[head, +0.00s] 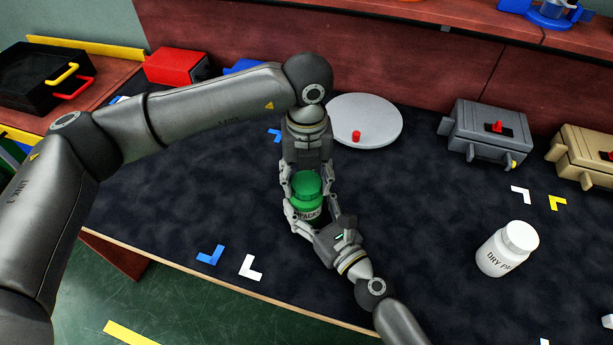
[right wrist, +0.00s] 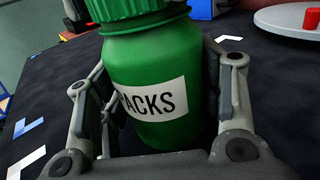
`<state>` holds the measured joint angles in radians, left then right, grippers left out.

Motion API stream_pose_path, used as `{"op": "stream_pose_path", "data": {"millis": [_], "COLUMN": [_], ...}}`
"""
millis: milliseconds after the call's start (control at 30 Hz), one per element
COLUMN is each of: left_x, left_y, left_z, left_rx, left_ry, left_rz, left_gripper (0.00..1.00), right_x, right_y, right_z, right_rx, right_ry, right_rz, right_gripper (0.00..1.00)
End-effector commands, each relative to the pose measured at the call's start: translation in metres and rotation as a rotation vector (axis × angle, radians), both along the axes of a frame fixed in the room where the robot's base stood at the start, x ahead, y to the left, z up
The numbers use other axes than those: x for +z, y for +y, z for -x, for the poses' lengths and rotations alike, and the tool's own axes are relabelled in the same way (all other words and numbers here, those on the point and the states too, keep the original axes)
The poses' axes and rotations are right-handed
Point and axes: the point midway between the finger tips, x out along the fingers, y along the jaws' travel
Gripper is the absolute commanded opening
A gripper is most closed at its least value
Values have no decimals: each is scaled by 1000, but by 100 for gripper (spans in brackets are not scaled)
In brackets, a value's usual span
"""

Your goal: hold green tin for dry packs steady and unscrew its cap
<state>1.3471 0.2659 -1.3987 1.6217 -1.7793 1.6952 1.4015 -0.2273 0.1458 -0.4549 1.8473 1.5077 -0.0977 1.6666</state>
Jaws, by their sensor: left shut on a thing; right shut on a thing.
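The green tin (head: 307,205) stands upright on the dark table mat, with its ribbed green cap (head: 307,184) on top. A white label ending in "PACKS" faces front. My right gripper (head: 318,222) is shut on the tin's body from the front right; in the right wrist view the green tin (right wrist: 150,85) sits between its fingers. My left gripper (head: 306,178) comes down from above and is shut on the cap, its fingers on either side. The cap's top is partly hidden by the left gripper.
A white jar labelled "DRY PA..." (head: 507,249) stands to the right. A round grey plate (head: 375,113) with a red knob lies behind. Grey (head: 485,135) and tan (head: 588,150) boxes stand at the back right. The mat between tin and white jar is clear.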

Motion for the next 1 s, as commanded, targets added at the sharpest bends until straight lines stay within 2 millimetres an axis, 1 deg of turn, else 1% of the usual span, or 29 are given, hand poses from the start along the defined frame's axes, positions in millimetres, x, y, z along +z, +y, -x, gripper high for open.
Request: {"op": "stream_pose_path", "data": {"millis": [600,1000], "left_x": [20,23], "left_y": [0,0], "left_z": [0,0], "left_rx": [-1,-1], "left_ry": [-1,-1], "left_rz": [1,0], "left_gripper": [23,23], "right_x": [0,0], "right_y": [0,0], "right_z": [0,0], "right_rx": [0,0], "right_ry": [1,1], "right_rz": [1,1], "right_gripper": [0,0]}}
